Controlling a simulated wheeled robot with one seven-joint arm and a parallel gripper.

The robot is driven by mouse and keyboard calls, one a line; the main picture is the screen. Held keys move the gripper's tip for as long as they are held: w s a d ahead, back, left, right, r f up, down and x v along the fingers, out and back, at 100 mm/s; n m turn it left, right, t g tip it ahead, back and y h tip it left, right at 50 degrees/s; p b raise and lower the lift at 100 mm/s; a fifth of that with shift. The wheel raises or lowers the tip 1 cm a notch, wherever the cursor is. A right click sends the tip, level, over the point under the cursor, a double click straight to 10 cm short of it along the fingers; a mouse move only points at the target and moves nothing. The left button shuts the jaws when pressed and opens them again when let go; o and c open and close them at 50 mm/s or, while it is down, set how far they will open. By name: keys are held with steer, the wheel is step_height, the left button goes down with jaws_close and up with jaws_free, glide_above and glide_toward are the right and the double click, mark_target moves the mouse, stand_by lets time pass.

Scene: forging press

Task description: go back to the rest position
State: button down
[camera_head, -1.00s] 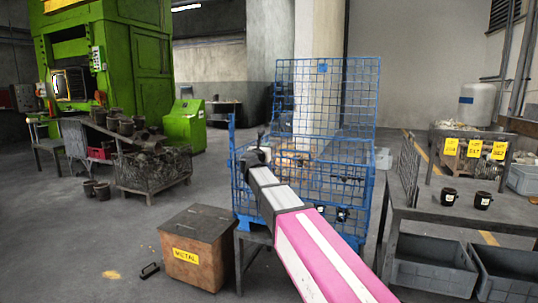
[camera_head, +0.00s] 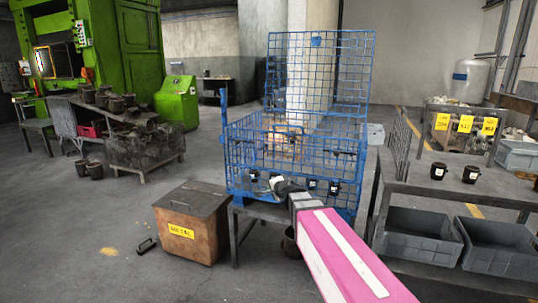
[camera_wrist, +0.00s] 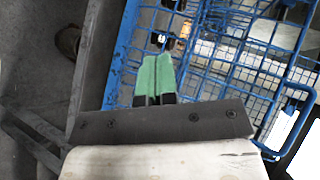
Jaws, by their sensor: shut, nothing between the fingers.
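My gripper (camera_wrist: 155,78) shows two green fingertips pressed together with nothing between them in the wrist view. In the head view, my gripper (camera_head: 279,185) is small and partly hidden by my pink and grey arm. It overlaps the front wall of the blue wire cage (camera_head: 240,150). The wrist view shows the cage's blue bars (camera_wrist: 125,50) around and beyond the fingertips. I cannot tell whether the gripper touches the mesh.
Small black parts (camera_head: 334,188) show through the cage's lower front. A brown metal box (camera_head: 187,218) stands left of the cage. A table with two black mugs (camera_head: 438,171) and grey bins (camera_head: 420,236) stands right. A green press (camera_head: 120,50) is back left.

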steer(key=s+d+f+n+g+h, duration=0.2)
steer(key=s+d+f+n+g, duration=0.3)
steer(key=s+d+f, duration=0.4)
steer(key=s+d+f+n+g+h, duration=0.3)
steer(key=s+d+f+n+g, duration=0.2)
steer(key=s+f, duration=0.6)
steer(key=s+d+g, duration=0.2)
steer(key=s+d, duration=0.1)
steer(key=s, duration=0.1)
steer(key=shift+d+n+h, duration=0.3)
steer(key=shift+d+n, duration=0.1)
